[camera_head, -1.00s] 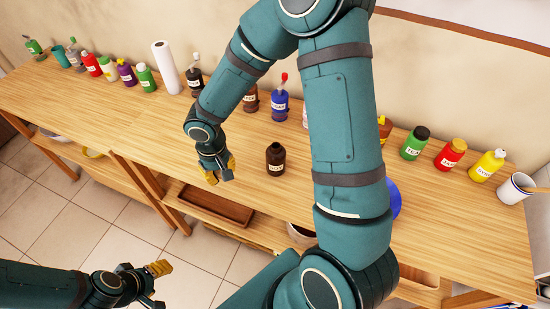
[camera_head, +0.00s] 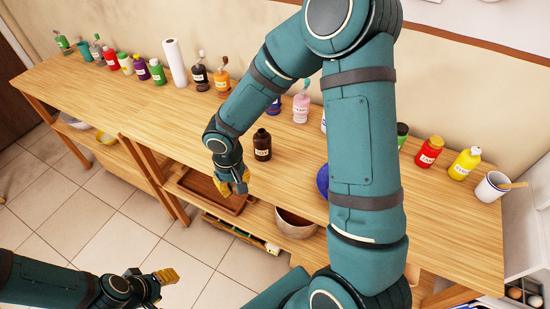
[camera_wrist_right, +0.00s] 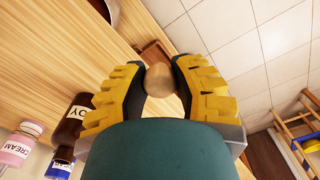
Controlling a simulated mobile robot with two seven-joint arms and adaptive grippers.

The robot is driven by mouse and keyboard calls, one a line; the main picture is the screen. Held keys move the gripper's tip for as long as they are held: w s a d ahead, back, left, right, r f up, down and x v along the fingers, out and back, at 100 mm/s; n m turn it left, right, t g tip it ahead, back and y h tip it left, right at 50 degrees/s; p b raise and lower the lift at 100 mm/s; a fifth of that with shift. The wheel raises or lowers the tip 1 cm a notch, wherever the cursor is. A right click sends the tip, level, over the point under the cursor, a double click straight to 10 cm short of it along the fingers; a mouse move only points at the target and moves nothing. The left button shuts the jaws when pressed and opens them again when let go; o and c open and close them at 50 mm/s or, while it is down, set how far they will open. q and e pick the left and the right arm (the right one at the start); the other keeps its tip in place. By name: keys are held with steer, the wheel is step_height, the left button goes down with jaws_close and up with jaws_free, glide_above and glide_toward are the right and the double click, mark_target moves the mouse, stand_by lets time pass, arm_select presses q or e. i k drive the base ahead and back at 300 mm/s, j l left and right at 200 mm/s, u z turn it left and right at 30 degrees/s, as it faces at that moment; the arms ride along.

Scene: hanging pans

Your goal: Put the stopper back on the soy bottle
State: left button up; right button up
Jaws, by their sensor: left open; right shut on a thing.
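The soy bottle (camera_head: 262,146) is dark brown with a pale label and stands upright on the wooden counter near its front edge. In the right wrist view the gripper (camera_wrist_right: 160,82) is shut on a small round tan stopper (camera_wrist_right: 160,76). My left gripper (camera_head: 163,277) is open and empty, low at the left, away from the counter.
Several bottles stand along the back of the counter (camera_head: 110,88), with a paper roll (camera_head: 175,62). A pink cream bottle (camera_head: 301,108) stands behind the soy bottle. A blue bowl (camera_head: 322,180) is to its right, partly behind my right arm. A brown tray (camera_head: 207,193) is on the lower shelf.

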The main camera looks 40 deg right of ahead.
mark_target(262, 140)
steer(key=k, duration=0.2)
steer(key=z, duration=1.35)
steer(key=i+j, duration=0.1)
steer(key=j, duration=1.05)
steer(key=i, duration=0.05)
